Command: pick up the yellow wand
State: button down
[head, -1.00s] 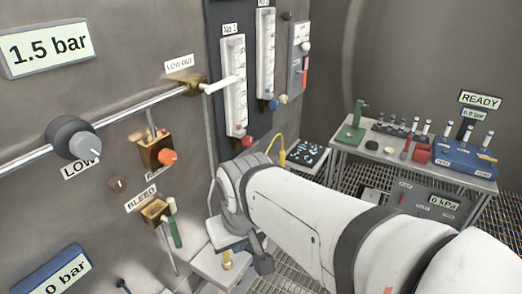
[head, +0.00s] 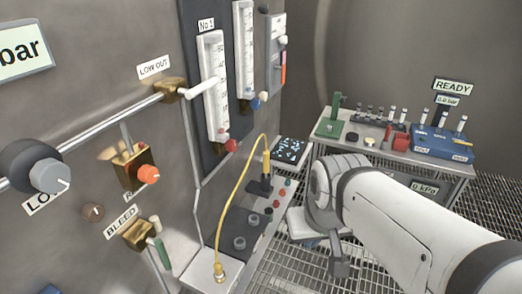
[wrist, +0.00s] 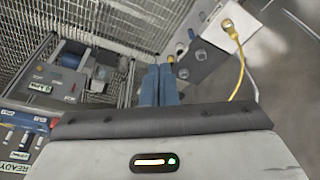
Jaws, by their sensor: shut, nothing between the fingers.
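The yellow wand (head: 266,160) stands upright in a small black holder (head: 260,186) on the narrow grey shelf along the wall. A yellow cable (head: 235,190) arches from it down to a brass fitting (head: 219,272) on a white block; the cable (wrist: 240,75) and fitting (wrist: 228,25) also show in the wrist view. My gripper (head: 338,264) is to the right of the wand, apart from it, over the floor grating. In the wrist view its two blue fingers (wrist: 158,70) are together and empty. The wand itself is not clear in the wrist view.
Dark round knobs (head: 240,243) and small coloured buttons share the shelf. A dark speckled panel (head: 289,150) lies behind the wand. A bench (head: 455,168) with a green stand, vials and a blue rack is at back right. Wall valves and flowmeters (head: 213,85) line the left.

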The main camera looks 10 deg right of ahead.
aim_at(266, 153)
jog(key=k, duration=1)
jog(key=z, duration=1.2)
jog(key=i, duration=2.35)
jog(key=u, duration=2)
